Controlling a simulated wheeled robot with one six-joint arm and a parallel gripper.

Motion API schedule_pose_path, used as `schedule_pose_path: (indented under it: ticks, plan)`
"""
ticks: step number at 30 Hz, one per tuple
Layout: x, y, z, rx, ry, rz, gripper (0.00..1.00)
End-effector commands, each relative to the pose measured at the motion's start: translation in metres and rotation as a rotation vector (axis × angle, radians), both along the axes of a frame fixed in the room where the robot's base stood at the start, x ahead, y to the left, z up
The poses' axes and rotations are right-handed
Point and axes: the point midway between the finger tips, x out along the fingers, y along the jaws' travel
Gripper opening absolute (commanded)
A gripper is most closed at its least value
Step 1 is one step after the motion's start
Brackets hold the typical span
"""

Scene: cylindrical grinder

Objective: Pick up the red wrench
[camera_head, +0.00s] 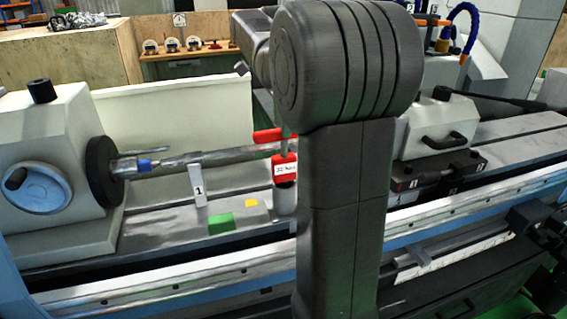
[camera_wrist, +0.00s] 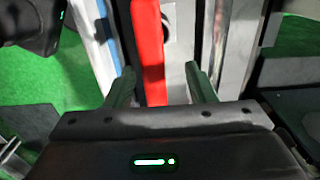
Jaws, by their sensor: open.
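In the wrist view a long red bar (camera_wrist: 148,45), which looks like the red wrench, runs from the top edge down between the two fingers of my gripper (camera_wrist: 161,88). The fingers are apart, one on each side of the bar, with a visible gap on both sides. The bar's lower end is hidden by the gripper body. In the head view a red handle (camera_head: 268,136) shows just left of my arm, above a red block with a white label (camera_head: 284,168). My arm hides most of my gripper there.
The grinder's left head (camera_head: 50,140) carries a dark disc and a horizontal shaft (camera_head: 200,158). A white "1" marker (camera_head: 198,186), a green block (camera_head: 221,223) and a small yellow piece (camera_head: 251,203) are on the machine bed. A grey block with a black handle (camera_head: 436,130) stands right of my arm.

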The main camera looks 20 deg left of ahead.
Motion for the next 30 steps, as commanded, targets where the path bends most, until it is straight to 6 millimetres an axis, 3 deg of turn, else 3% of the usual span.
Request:
schedule_pose_path:
  ticks: [7,15,24,30]
  plan:
    - [-0.002,-0.002,-0.017,-0.001,0.002,0.000,0.50]
    - [-0.006,-0.006,-0.053,-0.001,0.002,0.001,0.50]
    - [-0.006,-0.006,-0.059,0.001,-0.001,0.001,0.50]
    - [-0.006,-0.006,-0.059,0.001,-0.001,0.001,0.13]
